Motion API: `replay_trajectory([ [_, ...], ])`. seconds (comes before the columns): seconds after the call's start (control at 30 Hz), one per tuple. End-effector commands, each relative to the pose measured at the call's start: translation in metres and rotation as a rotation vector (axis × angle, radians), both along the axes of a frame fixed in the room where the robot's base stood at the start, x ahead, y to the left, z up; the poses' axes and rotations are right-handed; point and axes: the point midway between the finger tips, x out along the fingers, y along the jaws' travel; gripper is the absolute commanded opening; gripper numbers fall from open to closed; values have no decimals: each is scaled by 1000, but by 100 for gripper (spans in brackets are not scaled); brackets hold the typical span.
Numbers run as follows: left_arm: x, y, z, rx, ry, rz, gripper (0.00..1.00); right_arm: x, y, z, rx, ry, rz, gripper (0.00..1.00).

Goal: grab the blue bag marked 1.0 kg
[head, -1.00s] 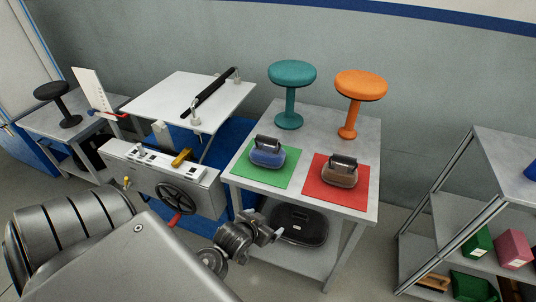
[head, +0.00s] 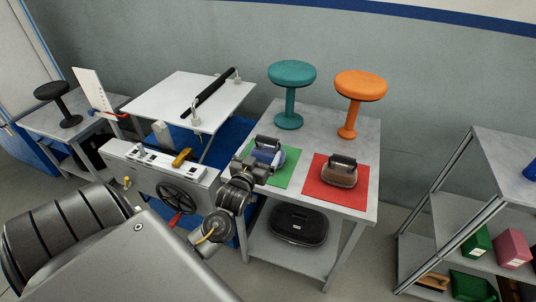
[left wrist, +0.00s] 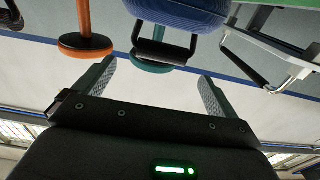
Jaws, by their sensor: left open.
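The blue bag (head: 268,154) sits on the green mat (head: 290,171) with its black handle up; I cannot read its marking. In the left wrist view, which is upside down, the blue bag (left wrist: 180,12) is at the top and its black handle (left wrist: 160,52) hangs toward the space between my fingers. My left gripper (head: 260,168) is in front of the bag in the head view and hides part of it. In the wrist view my left gripper (left wrist: 157,72) has its fingers spread, with nothing held. My right gripper is not shown.
A brown bag (head: 340,175) sits on the red mat (head: 318,186) to the right. Teal (head: 291,75) and orange (head: 360,87) stools stand behind on the grey table. The machine with a handwheel (head: 176,197) is close on the left. A black item (head: 298,226) lies on the lower shelf.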

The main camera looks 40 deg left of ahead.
Motion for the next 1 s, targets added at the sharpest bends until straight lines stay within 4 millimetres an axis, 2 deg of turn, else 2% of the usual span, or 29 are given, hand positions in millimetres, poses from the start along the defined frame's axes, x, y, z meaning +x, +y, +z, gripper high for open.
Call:
replay_trajectory([
  [0.2,33,12,2,1,0,0,96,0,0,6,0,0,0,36],
  [0.53,47,17,3,1,1,0,96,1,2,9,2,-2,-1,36],
  [0.7,69,26,12,1,1,-1,96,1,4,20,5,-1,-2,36],
  [0.8,82,31,9,0,2,-1,96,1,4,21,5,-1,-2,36],
  [1.0,91,34,8,-1,2,-1,96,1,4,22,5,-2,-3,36],
])
